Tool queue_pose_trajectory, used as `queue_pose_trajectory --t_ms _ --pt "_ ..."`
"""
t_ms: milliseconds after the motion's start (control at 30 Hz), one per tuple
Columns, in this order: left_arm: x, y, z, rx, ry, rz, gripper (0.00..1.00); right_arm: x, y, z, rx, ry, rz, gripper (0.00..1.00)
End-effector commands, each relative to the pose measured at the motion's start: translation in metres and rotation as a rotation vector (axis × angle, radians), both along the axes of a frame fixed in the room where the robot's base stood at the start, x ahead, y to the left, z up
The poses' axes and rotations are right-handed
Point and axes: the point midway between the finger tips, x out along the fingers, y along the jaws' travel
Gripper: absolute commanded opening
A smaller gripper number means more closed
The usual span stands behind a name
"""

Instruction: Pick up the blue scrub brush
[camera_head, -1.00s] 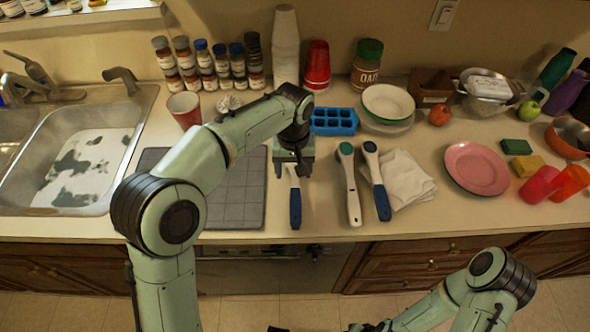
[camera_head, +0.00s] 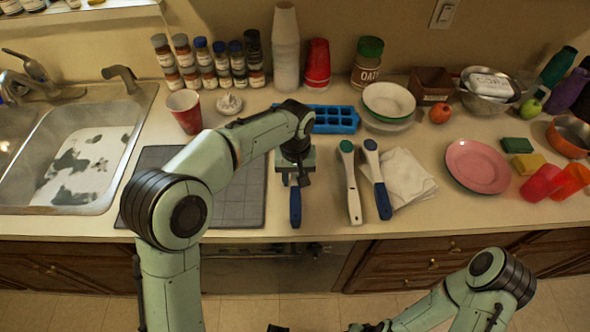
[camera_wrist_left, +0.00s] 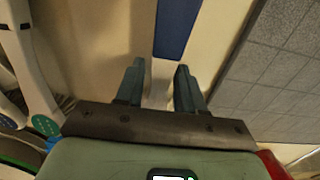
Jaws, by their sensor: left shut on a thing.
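The blue scrub brush (camera_head: 295,205) lies on the counter, its blue handle toward the front edge. My left gripper (camera_head: 295,182) is over it and hides its far part. In the left wrist view, the gripper's fingers (camera_wrist_left: 159,72) are on either side of the brush's pale neck, and the blue handle (camera_wrist_left: 177,25) extends away beyond the fingertips. The gripper is shut on the brush. I cannot tell any lift off the counter. My right arm (camera_head: 490,285) is at the lower right; only dark bits at the bottom edge may be its gripper.
A white-handled brush (camera_head: 352,190) and another blue-handled brush (camera_head: 377,185) lie just right, beside a white cloth (camera_head: 408,180). A grey mat (camera_head: 235,205) is close on the left. A blue ice tray (camera_head: 335,120) is behind. The pink plate (camera_head: 477,166) is farther right.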

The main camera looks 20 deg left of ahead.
Motion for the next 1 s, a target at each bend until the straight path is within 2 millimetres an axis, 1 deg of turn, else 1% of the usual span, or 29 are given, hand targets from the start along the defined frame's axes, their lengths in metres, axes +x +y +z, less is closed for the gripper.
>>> queue_pose_trajectory --t_ms 167,267,367,467,567,700,800,900,1000 --pt "0.001 0.0 0.006 -0.001 -0.003 0.0 0.07 0.001 0.0 0.001 0.0 0.0 0.0 0.43" --pt "0.001 0.0 0.015 -0.001 -0.003 0.0 0.07 0.001 0.0 0.003 0.001 -0.002 0.0 0.43" --pt "0.001 -0.001 0.029 -0.001 -0.003 0.0 0.07 0.003 0.0 0.005 0.0 -0.003 0.0 0.43" --pt "0.001 0.0 0.05 -0.002 -0.006 0.001 0.07 0.005 0.0 0.01 0.0 -0.006 0.0 0.43" --pt "0.002 -0.001 0.078 -0.002 -0.007 0.0 0.07 0.01 0.0 0.017 0.0 -0.011 0.0 0.43" --pt "0.002 -0.001 0.121 -0.002 -0.009 -0.001 0.07 0.018 0.0 0.029 0.0 -0.02 0.0 0.43" --pt "0.002 -0.001 0.149 -0.002 -0.008 -0.002 0.07 0.024 0.0 0.038 0.0 -0.028 0.0 0.43" --pt "0.002 0.0 0.17 -0.001 -0.007 -0.001 0.07 0.031 0.0 0.045 0.0 -0.035 0.0 0.43" --pt "0.001 0.0 0.186 -0.001 -0.005 -0.001 0.07 0.036 0.0 0.051 0.0 -0.04 0.0 0.43"
